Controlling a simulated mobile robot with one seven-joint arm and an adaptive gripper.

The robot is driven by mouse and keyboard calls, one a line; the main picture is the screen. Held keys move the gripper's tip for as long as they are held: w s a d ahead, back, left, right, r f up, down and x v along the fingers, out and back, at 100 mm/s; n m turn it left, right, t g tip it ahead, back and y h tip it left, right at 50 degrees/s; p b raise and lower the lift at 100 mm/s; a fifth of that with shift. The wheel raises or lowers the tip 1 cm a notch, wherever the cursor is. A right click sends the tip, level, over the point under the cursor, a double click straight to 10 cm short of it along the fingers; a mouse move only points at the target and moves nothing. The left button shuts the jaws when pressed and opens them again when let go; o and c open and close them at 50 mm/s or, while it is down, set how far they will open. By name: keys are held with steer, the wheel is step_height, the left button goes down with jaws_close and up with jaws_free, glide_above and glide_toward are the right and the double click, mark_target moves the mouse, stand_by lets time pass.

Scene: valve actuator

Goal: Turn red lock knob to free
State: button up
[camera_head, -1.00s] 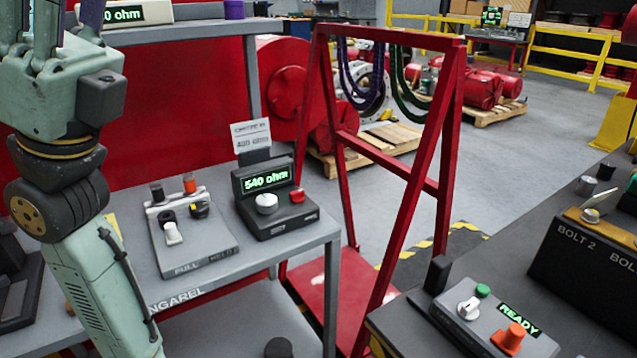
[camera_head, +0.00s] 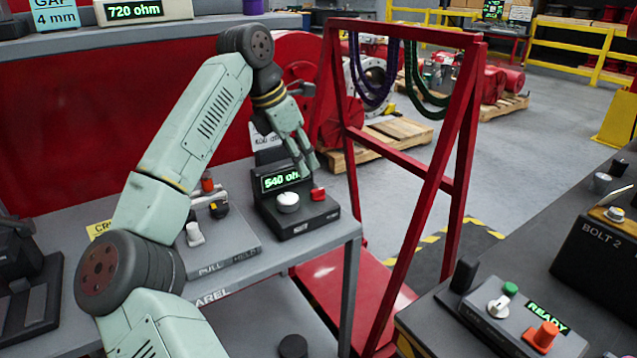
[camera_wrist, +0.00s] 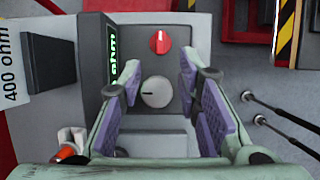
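The red lock knob (camera_head: 318,194) sits at the right of the black box with the green "540 ohm" display (camera_head: 281,179). In the wrist view the red knob (camera_wrist: 160,41) has a pale pointer line running up and down. A white dial (camera_head: 288,202) is beside it; in the wrist view the dial (camera_wrist: 156,91) lies between my fingers. My gripper (camera_head: 307,170) hangs above the box, just behind the knobs in the head view. In the wrist view my gripper (camera_wrist: 159,72) is open, purple pads apart, holding nothing. The red knob lies beyond the fingertips.
A grey panel marked "PULL" and "HELD" (camera_head: 228,262) with small knobs is left of the box on the same bench. A label card stands behind the box, partly hidden by my gripper. A red frame (camera_head: 425,185) rises right of the bench, near the box.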

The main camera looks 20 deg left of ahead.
mark_target(316, 190)
steer(key=p+x, duration=0.1)
steer(key=x, duration=0.7)
steer(key=shift+w+d+f, duration=0.1)
steer(key=shift+w+f, duration=0.05)
steer(key=shift+f, duration=0.05)
steer(key=shift+c, duration=0.6)
jaws_close()
